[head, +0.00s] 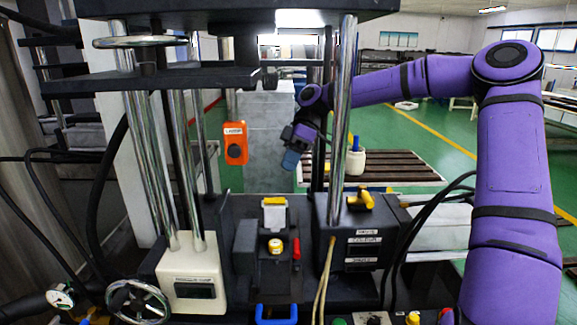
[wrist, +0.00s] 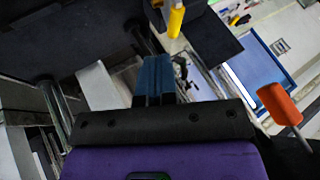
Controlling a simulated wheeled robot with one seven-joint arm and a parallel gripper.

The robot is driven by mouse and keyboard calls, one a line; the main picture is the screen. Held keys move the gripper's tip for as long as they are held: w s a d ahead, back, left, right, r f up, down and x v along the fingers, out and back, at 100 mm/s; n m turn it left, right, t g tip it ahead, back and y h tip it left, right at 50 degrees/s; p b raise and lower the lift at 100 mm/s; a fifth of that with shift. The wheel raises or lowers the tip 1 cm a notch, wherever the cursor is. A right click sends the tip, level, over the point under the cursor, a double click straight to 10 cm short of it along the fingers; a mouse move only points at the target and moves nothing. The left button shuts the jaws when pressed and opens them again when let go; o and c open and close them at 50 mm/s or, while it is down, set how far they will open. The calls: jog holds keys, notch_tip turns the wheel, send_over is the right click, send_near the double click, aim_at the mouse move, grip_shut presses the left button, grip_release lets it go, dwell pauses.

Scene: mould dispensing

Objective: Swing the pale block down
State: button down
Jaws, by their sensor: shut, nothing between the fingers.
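A small pale block (head: 274,217) with a yellow top edge stands upright on the dark fixture at the middle of the head view. It looks raised, above a yellow-and-white knob. I cannot pick it out surely in the wrist view. My gripper (head: 291,159), with blue fingertips, hangs above and slightly right of the block, behind the left side of a chrome column, apart from the block. In the wrist view, the blue fingers (wrist: 154,80) are together with nothing between them.
Chrome columns (head: 340,120) stand close to my arm. A cream box with a display (head: 190,278) and a handwheel (head: 138,302) are at left. An orange switch box (head: 236,143) hangs behind. A red lever (head: 297,250) and a yellow valve handle (head: 361,198) stick up nearby.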

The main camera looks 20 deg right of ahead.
aim_at(274, 209)
jog(key=x, duration=0.7)
jog(key=shift+a+f, duration=0.2)
jog(key=shift+f, duration=0.05)
jog(key=shift+s, duration=0.1)
